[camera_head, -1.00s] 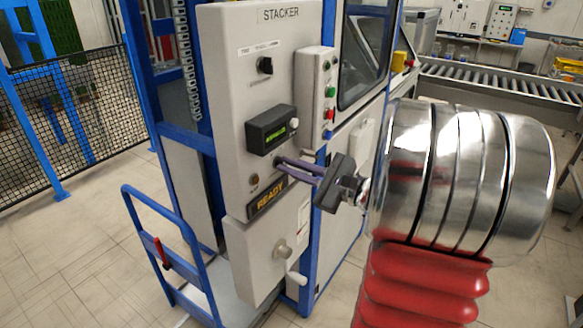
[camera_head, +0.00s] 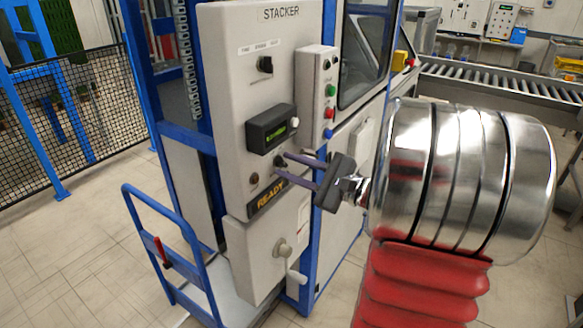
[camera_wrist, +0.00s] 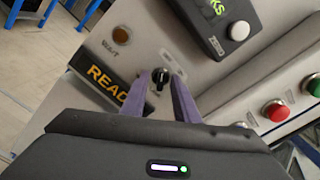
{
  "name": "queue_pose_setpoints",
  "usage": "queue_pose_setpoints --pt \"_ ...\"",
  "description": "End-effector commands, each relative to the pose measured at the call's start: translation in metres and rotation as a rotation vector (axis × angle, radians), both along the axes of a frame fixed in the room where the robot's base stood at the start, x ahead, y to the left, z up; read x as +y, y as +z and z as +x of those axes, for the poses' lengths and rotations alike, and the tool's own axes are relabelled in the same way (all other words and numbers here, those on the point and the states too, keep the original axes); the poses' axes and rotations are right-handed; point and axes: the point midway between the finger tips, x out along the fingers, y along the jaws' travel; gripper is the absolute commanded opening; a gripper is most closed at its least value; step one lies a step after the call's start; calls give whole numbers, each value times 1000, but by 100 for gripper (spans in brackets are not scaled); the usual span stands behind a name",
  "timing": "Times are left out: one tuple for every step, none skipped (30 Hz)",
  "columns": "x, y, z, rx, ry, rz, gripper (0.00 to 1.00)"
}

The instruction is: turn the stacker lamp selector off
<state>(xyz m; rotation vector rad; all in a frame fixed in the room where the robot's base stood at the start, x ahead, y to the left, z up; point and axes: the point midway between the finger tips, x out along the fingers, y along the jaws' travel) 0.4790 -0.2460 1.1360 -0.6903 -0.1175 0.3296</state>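The grey stacker panel (camera_head: 222,90) stands left of my gripper (camera_head: 281,166). A small black selector knob (camera_wrist: 160,77) sits on it between the lit READY sign (camera_wrist: 108,86) and the display box (camera_head: 270,130). In the wrist view the knob lies between my two purple fingertips, with a gap on each side. My gripper (camera_wrist: 160,84) is open and holds nothing. A pale mark shows on the knob; its exact setting is hard to read. The label beside the knob is too blurred to read.
Another black selector (camera_head: 265,65) is higher on the panel. A side box (camera_head: 318,90) carries green and red buttons. A blue trolley (camera_head: 165,245) stands below left.

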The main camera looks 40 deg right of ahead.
Motion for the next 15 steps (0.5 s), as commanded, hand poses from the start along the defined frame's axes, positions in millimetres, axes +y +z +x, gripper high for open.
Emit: queue_pose_setpoints --pt "0 0 0 0 0 0 27" --pt "0 0 0 0 0 -1 27" --pt "0 0 0 -2 0 0 27" --pt "0 1 0 -2 0 0 27" --pt "0 1 0 -2 0 0 27" --pt "0 1 0 -2 0 0 27" --pt "-1 1 -1 -1 -1 -1 27" --pt "-1 1 -2 -2 -2 -1 27" --pt "-2 1 -3 -2 -2 -1 27" --pt "-2 1 -4 -2 -2 -1 27" --pt "-3 1 -6 -2 -2 0 27" --pt "-4 1 -9 -2 -2 0 27" --pt "-5 1 -11 -2 -2 -1 27" --pt "-6 1 -14 -2 -2 -1 27" --pt "-8 1 -18 -2 -3 -1 27"
